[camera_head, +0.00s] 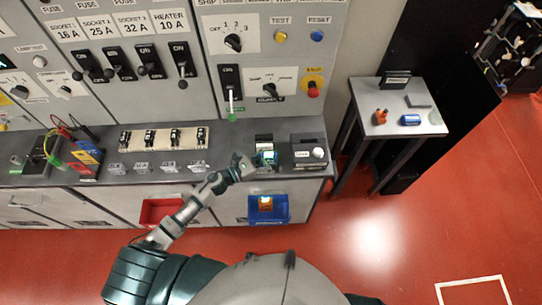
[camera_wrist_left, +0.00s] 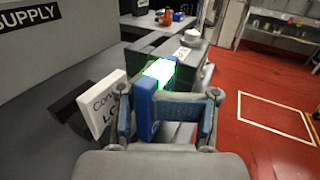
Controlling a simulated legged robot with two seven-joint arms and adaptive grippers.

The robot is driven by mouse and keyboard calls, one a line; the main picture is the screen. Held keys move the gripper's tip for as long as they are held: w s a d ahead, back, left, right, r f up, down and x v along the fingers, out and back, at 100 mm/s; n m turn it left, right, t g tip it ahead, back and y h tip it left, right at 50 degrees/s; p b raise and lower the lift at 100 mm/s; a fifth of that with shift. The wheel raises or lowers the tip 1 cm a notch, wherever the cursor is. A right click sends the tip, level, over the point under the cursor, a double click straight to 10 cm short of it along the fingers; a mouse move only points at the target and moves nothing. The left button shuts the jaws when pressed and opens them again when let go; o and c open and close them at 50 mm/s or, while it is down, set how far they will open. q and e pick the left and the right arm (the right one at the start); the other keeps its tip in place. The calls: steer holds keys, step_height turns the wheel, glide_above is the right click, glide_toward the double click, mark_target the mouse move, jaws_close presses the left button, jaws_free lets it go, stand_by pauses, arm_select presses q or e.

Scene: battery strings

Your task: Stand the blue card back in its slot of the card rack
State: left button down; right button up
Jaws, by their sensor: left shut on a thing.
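My left gripper (camera_head: 255,163) is over the front of the bench and shut on the blue card (camera_head: 268,157). In the left wrist view the left gripper (camera_wrist_left: 167,112) has a finger on each side of the blue card (camera_wrist_left: 145,108), whose top edge glows green-white. A dark upright unit (camera_head: 263,139) stands just behind the card. A white label plate (camera_wrist_left: 101,104) stands close to the left finger. I cannot tell whether the card's lower edge is in a slot, as the gripper hides it. My right gripper is in neither view.
A dark grey box with a white knob (camera_head: 308,153) stands right of the gripper. A blue bin (camera_head: 282,211) with an orange lit item hangs on the bench front, and a red bin (camera_head: 155,212) is further left. A side table (camera_head: 385,129) stands right.

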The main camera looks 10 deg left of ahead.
arm_select(q)
steer(key=shift+a, duration=0.25)
steer(key=shift+d, duration=0.1)
steer(key=shift+b, duration=0.3)
steer(key=shift+a, duration=0.35)
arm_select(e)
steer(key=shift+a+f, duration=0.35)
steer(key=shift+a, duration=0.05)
arm_select(q)
steer(key=shift+a, duration=0.1)
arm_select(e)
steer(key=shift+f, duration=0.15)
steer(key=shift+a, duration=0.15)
arm_select(q)
steer(key=shift+a+b, duration=0.1)
steer(key=shift+b, duration=0.25)
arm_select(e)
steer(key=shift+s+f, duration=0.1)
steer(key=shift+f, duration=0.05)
